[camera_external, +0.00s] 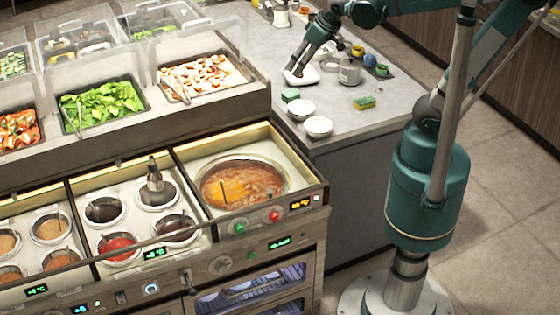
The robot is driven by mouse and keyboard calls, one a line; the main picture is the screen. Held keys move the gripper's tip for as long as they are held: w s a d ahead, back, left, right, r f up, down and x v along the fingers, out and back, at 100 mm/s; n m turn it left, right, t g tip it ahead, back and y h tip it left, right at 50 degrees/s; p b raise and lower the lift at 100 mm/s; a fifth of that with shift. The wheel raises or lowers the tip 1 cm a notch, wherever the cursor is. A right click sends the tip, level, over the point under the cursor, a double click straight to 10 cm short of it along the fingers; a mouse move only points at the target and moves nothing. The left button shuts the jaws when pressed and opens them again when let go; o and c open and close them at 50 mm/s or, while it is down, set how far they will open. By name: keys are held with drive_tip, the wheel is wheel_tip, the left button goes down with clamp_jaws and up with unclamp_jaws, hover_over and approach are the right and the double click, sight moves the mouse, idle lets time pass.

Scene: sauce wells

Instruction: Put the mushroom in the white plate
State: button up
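My gripper (300,66) points down and left over the grey counter, at the upper middle of the external view. Its fingertips are over or at a small white, flat, square-looking thing (302,78), which may be the white plate. I cannot tell whether they touch it. The fingers are too small to show whether they are open or shut, or whether anything is between them. I cannot make out a single mushroom for certain. A bin of pale chopped pieces with red bits (203,74) stands to the left and may hold mushroom.
Two white bowls (301,108) (318,126), a green block (290,95), a yellow-green sponge (364,102), a metal pot (350,72) and small coloured cups (370,61) stand on the counter. A raised bin edge with clear covers and a soup well (240,185) lie left.

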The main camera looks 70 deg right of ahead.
drive_tip(key=s+a+f+n+t+b, duration=0.1)
drive_tip(key=s+a+f+n+b, duration=0.1)
drive_tip(key=s+a, duration=0.5)
drive_tip(key=shift+s+f+n+t+y, duration=0.3)
drive_tip(key=shift+s+y, duration=0.05)
drive_tip(key=shift+y, duration=0.05)
idle(1.1)
